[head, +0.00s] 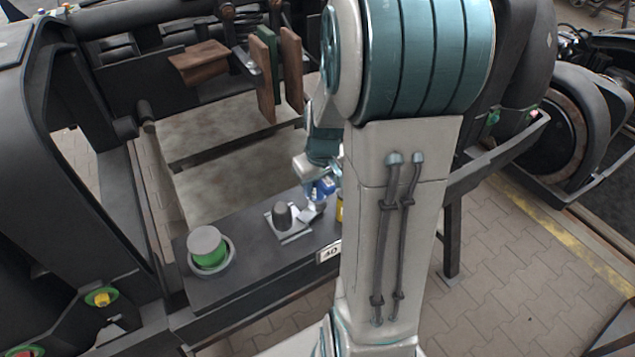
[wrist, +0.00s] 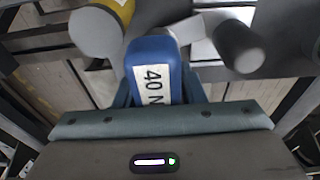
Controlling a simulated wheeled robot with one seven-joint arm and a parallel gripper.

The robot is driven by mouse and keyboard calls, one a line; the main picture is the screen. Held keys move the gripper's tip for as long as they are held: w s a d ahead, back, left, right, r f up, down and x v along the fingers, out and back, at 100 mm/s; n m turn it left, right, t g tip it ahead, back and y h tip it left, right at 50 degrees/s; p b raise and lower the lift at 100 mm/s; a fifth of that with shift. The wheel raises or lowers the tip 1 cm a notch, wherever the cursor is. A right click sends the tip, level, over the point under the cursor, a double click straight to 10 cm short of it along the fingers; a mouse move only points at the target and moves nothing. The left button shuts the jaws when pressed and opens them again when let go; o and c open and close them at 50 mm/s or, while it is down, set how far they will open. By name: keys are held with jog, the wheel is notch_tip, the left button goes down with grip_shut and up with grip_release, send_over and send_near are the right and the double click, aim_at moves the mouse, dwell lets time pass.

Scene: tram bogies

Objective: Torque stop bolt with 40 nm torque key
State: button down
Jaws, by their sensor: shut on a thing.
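My gripper (wrist: 157,96) is shut on the blue 40 Nm torque key (wrist: 153,58), whose white label reading "40 N" faces the wrist camera. In the head view the blue key (head: 325,188) shows just left of my arm, above the dark shelf (head: 262,270). A "40" label (head: 329,252) is on the shelf's front edge. The key's far end is partly hidden, so I cannot tell whether it touches the shelf. I cannot make out the stop bolt for certain.
A grey-topped green cylinder (head: 208,249) stands on the shelf's left. A dark grey knob (head: 282,215) stands on a metal plate nearby. A yellow-banded cylinder (wrist: 100,25) is close to the key's left in the wrist view. Wooden blocks (head: 262,80) hang on the bogie frame behind.

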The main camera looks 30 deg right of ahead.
jog(key=shift+m, duration=1)
jog(key=shift+m+h, duration=0.3)
jog(key=shift+m, duration=0.7)
jog(key=shift+m, duration=0.9)
jog(key=shift+r+p, duration=2.05)
jog(key=shift+r, duration=1)
